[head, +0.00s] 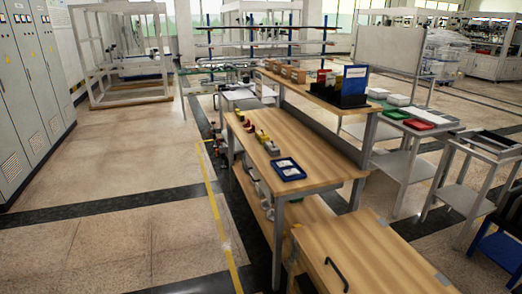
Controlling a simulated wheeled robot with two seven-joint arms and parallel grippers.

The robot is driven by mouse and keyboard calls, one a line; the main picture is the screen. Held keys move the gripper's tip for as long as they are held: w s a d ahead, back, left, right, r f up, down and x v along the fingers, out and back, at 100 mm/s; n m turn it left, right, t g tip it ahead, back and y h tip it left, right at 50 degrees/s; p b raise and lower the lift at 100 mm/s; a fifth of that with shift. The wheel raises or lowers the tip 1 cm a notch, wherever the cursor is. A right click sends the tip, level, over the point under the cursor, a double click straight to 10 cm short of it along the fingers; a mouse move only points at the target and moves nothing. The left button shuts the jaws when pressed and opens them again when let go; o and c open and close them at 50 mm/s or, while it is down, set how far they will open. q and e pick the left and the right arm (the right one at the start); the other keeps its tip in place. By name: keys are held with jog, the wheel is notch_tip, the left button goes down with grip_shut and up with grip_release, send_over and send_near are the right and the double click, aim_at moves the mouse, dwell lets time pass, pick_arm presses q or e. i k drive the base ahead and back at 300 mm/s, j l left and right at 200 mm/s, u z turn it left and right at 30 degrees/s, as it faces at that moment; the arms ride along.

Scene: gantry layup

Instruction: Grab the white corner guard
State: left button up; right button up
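I cannot pick out a white corner guard for certain in the head view. A blue tray (288,169) lies on the near end of the wooden workbench (310,148) and holds small white pieces, too small to identify. Small whitish items (251,172) also show on the shelf below the bench top, partly hidden by the top. Neither of my grippers is in view.
Yellow and red items (262,136) line the bench's left edge. A wooden-topped unit (375,250) with a black handle stands close in front. Grey cabinets (30,90) line the left wall. The floor (110,165) left of the bench is clear.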

aim_at(265, 204)
jog(key=i+j+u, duration=0.4)
jog(key=i, duration=0.3)
jog(key=i+u, duration=0.35)
jog(key=i, duration=0.35)
jog(key=i+z, duration=0.15)
jog(key=i, duration=0.4)
jog(key=i+j+z, duration=0.2)
jog(key=i, duration=0.35)
jog(key=i+j+z, duration=0.15)
jog(key=i, duration=0.4)
